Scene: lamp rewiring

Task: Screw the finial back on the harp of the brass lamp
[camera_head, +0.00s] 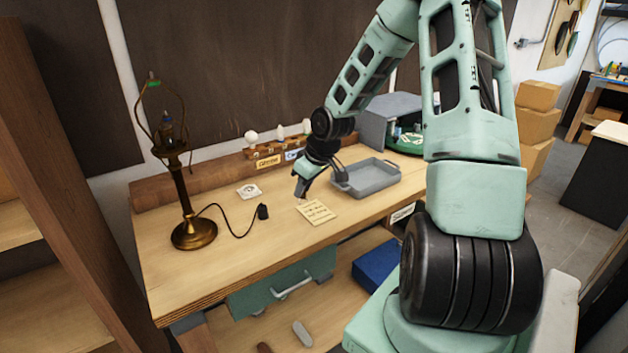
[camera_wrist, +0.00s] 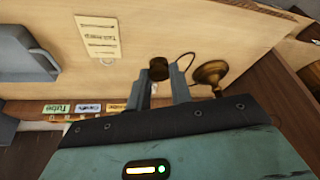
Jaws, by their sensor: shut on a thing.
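The brass lamp (camera_head: 180,195) stands upright at the left of the table, its harp (camera_head: 137,116) bare of a shade, with a small green spot at the top. Its round base (camera_wrist: 212,72) also shows in the wrist view. My gripper (camera_head: 300,192) is low over the table, right of the lamp and well apart from it. In the wrist view my gripper (camera_wrist: 159,72) is shut on a small dark brown knob, the finial (camera_wrist: 158,69), between the fingertips. In the head view the finial is too small to make out.
A black cord with a plug (camera_head: 262,212) runs from the lamp across the table. A note (camera_head: 318,212) and a grey tray (camera_head: 372,180) lie to the right. A labelled wooden rack (camera_head: 268,153) with bulbs stands behind. The table's front left is clear.

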